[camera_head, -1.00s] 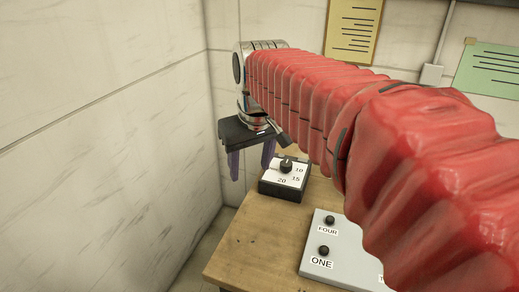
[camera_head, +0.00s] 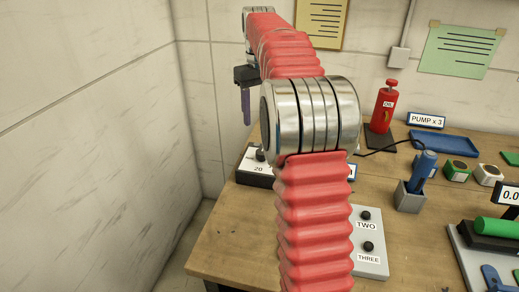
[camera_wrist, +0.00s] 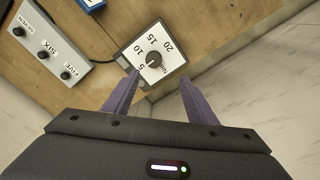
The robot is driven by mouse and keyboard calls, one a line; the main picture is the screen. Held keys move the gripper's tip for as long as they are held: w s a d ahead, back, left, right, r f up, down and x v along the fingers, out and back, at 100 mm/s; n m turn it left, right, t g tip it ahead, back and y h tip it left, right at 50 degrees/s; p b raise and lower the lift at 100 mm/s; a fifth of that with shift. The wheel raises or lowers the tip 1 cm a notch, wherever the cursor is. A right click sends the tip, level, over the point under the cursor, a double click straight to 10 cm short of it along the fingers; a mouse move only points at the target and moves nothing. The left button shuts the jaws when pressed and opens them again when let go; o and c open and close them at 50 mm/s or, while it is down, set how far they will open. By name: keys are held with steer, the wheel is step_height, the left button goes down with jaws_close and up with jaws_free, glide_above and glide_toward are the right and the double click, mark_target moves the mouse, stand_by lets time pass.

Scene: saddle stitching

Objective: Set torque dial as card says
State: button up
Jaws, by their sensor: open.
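The torque dial is a dark box with a white face and a black knob (camera_wrist: 154,58); its face (camera_wrist: 168,66) reads 5, 10, 15 and 20 in the wrist view. I cannot tell for sure which number the knob points to. In the head view the box (camera_head: 255,181) sits at the table's far left corner, partly hidden by my arm. My gripper (camera_wrist: 160,76) is open and empty, its purple fingers apart. In the head view it hangs above and beyond the dial (camera_head: 246,121). A yellow card (camera_head: 322,20) and a green card (camera_head: 460,50) hang on the wall, their writing unreadable.
A button box (camera_head: 367,240) marked TWO and THREE stands right of my arm. A red oil can (camera_head: 384,107), a PUMP x 3 sign (camera_head: 426,120), a blue tray (camera_head: 444,143) and a blue-handled tool (camera_head: 425,165) stand farther right. Walls close the left and back.

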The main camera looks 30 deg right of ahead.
mark_target(261, 152)
steer(key=shift+w+d+f, duration=0.15)
steer(key=shift+d+f, duration=0.1)
steer(key=shift+d, duration=0.2)
steer(key=shift+w+d+f, duration=0.15)
steer(key=shift+d+f, duration=0.05)
steer(key=shift+d, duration=0.25)
step_height(261, 152, down, 14)
steer(key=shift+r, duration=0.1)
stand_by(0.3)
steer(key=shift+c, duration=0.6)
steer(key=c, duration=0.9)
steer(key=shift+a, duration=0.2)
steer(key=shift+c, duration=0.2)
steer(key=shift+d, duration=0.1)
